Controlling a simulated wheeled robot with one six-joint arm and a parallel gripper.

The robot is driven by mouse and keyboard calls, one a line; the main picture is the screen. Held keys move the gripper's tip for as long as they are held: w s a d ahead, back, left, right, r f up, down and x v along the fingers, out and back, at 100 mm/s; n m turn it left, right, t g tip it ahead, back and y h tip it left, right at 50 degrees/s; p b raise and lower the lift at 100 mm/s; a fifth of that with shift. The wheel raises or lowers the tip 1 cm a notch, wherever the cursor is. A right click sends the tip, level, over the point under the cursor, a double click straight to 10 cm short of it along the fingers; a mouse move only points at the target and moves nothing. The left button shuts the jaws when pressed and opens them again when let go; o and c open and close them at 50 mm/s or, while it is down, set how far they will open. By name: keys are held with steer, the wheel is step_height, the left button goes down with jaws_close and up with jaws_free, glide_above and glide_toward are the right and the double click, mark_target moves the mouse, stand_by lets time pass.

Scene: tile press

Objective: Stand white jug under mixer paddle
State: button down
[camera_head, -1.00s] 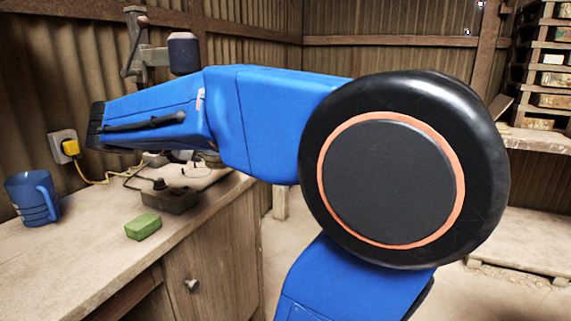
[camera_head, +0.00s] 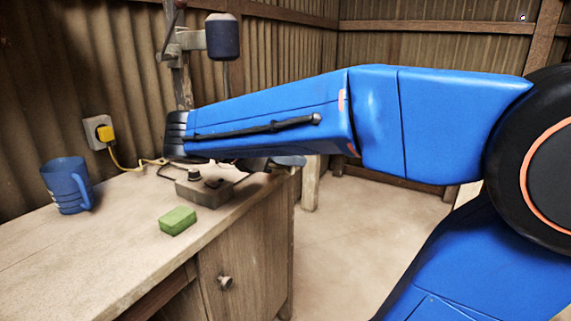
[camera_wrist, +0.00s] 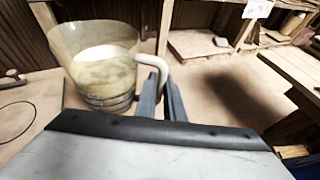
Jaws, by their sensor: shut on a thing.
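The white jug (camera_wrist: 112,75) shows in the wrist view as a pale, see-through vessel with whitish contents and a light handle (camera_wrist: 152,64). It looks about upright. My gripper (camera_wrist: 161,88) is shut on the handle, at the jug's right side. In the head view the mixer's dark motor head (camera_head: 223,37) hangs from a bracket on a wall post, with a thin shaft below it. The lower shaft and paddle are hidden behind my blue arm, as are my gripper and most or all of the jug.
The wooden bench (camera_head: 110,255) bears a blue mug (camera_head: 66,186), a green block (camera_head: 178,221) and a control box (camera_head: 207,190) with a cable. A yellow plug (camera_head: 105,133) sits in a wall socket. Open floor (camera_head: 345,245) lies right of the bench.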

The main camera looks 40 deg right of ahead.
steer(key=shift+n+t, duration=0.3)
steer(key=shift+t, duration=0.1)
steer(key=shift+w+a+f, duration=0.5)
steer(key=shift+w+f, duration=0.05)
steer(key=shift+w, duration=2.9)
steer(key=shift+w+a+f, duration=0.55)
steer(key=shift+w, duration=2.85)
steer(key=shift+w+a+f, duration=0.5)
steer(key=shift+w+f, duration=0.05)
steer(key=shift+w, duration=2.9)
steer(key=shift+f, duration=0.3)
steer(key=shift+s+f, duration=0.1)
steer(key=shift+f, duration=0.15)
steer(key=c, duration=1.8)
jaws_free()
steer(key=shift+o, duration=0.2)
steer(key=shift+a, duration=0.15)
